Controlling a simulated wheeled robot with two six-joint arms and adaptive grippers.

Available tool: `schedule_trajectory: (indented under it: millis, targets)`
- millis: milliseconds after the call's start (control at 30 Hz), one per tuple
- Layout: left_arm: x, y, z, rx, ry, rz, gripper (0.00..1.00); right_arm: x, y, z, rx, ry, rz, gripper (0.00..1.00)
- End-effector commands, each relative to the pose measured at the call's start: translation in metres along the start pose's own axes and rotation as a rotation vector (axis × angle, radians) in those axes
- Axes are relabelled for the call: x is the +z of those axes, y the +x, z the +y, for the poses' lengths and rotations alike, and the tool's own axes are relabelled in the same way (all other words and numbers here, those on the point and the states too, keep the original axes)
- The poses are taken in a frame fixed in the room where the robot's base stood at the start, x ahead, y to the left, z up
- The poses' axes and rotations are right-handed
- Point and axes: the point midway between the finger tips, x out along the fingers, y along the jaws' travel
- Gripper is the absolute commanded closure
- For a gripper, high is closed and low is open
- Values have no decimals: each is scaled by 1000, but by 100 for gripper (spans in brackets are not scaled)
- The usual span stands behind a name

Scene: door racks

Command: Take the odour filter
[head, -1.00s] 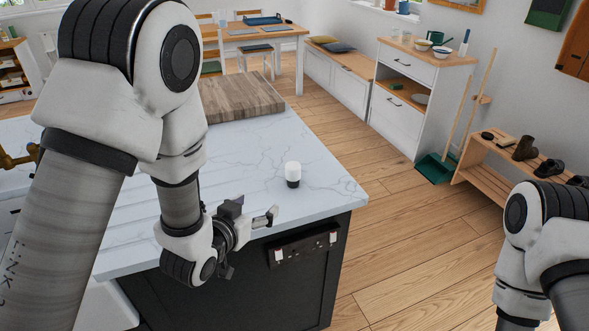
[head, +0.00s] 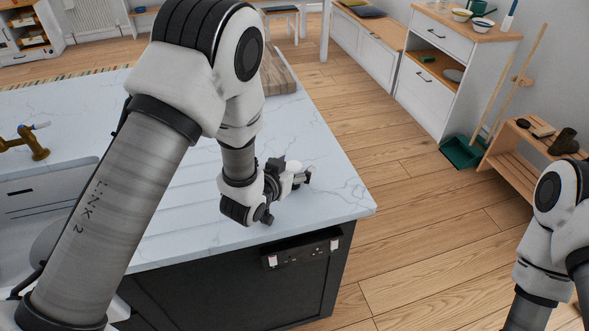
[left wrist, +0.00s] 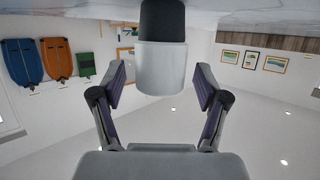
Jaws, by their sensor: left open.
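The odour filter (left wrist: 161,68), a small cylinder with a white part and a black part, shows large in the left wrist view, which looks upside down. It stands on the pale marble worktop (head: 340,195). My left gripper (head: 297,177) is low over the worktop near its right end. Its fingers are open, one on each side of the filter in the left wrist view, with a gap on both sides. In the head view the gripper mostly hides the filter. My right arm shows at the lower right, but its gripper is out of view.
A dark panel with white pieces (head: 300,250) is fixed to the front of the dark island below the worktop. A wooden board (head: 279,78) lies behind the left arm. A brass tap (head: 30,145) stands at the left.

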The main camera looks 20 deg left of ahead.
Motion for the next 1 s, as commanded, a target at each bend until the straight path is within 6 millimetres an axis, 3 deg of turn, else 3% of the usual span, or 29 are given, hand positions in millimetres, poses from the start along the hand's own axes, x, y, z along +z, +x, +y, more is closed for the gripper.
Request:
schedule_trajectory:
  millis: [167,233,367,767,1000]
  targets:
    - [1,1,0,0,0,0,26,0,0,0,0,0,0,60]
    - [1,1,0,0,0,0,43,0,0,0,0,0,-1,60]
    - [1,1,0,0,0,0,89,0,0,0,0,0,-1,60]
    - [0,0,0,0,0,-2,92,0,2,0,0,0,0,60]
    - [-21,-6,0,1,2,2,92,0,10,0,0,0,0,60]
